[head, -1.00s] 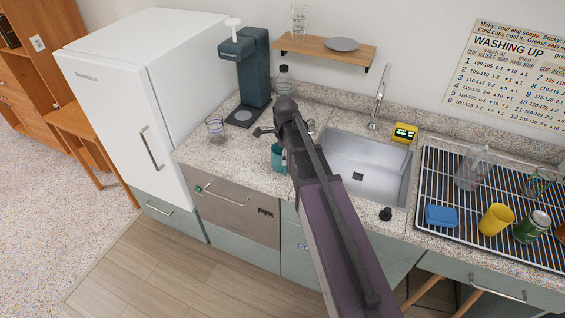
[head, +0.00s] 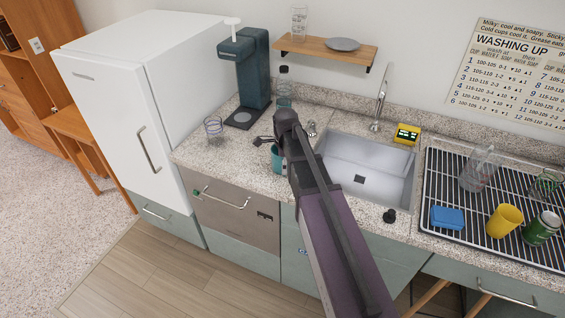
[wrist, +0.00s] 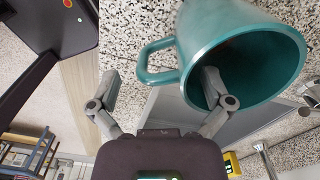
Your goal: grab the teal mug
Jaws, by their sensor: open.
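The teal mug (head: 276,161) stands on the speckled counter just left of the sink, partly hidden behind my arm in the head view. In the wrist view the mug (wrist: 245,50) is large at the upper right, its open mouth facing me and its handle pointing left. My gripper (wrist: 160,82) is open and empty. Its right finger overlaps the mug's mouth and looks to reach inside the rim. Its left finger is outside, left of the handle, so the handle and near wall appear between the fingers. In the head view most of my gripper (head: 264,140) is hidden.
A clear glass (head: 213,129) and a dark teal drink machine (head: 247,70) stand left of the mug. A clear bottle (head: 284,93) is behind it. The sink (head: 365,170) is to the right, then a rack (head: 450,185) with a yellow cup (head: 504,220).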

